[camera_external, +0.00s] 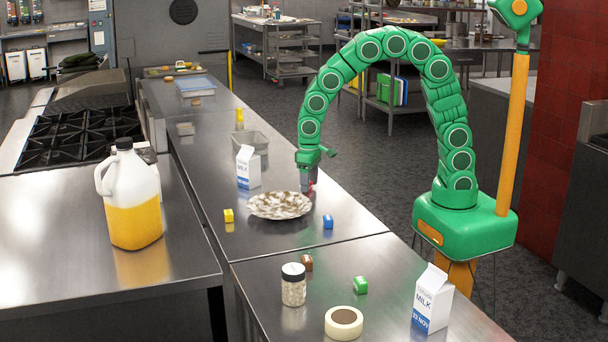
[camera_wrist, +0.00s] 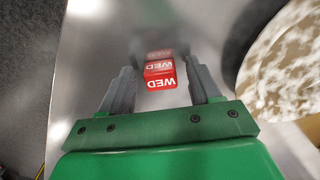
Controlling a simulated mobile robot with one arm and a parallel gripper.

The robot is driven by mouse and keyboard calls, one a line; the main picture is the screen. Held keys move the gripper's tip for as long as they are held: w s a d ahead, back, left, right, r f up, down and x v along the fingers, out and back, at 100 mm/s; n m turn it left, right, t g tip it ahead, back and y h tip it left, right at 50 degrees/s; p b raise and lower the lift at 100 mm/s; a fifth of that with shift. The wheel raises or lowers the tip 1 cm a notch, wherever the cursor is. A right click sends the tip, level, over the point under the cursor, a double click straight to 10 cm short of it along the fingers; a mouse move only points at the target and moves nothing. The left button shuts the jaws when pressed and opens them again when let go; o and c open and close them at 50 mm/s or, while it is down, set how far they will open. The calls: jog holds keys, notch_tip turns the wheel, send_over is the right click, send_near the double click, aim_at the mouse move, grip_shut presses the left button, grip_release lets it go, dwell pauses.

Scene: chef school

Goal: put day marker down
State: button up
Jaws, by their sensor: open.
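A red day marker (camera_wrist: 160,78) with white "WED" lettering sits between the two grey fingers of my gripper (camera_wrist: 161,67) in the wrist view. The fingers are open, with a gap on each side of the marker. The marker appears to rest on the steel counter, with its reflection beside it. In the external view my gripper (camera_external: 308,183) points down at the counter's right edge, just behind the patterned plate, and a little of the red marker (camera_external: 314,184) shows beside it.
The plate (camera_external: 280,206) lies close by. A milk carton (camera_external: 248,168), yellow marker (camera_external: 229,215) and blue marker (camera_external: 328,221) stand around it. Nearer are a brown marker (camera_external: 307,263), green marker (camera_external: 360,285), jar (camera_external: 293,287), tape roll (camera_external: 343,323) and second carton (camera_external: 432,300).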

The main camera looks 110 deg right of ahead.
notch_tip(320, 180, up, 12)
dwell(0.5)
jog(key=shift+f, duration=0.1)
jog(key=shift+o, duration=0.6)
jog(key=shift+w, duration=0.1)
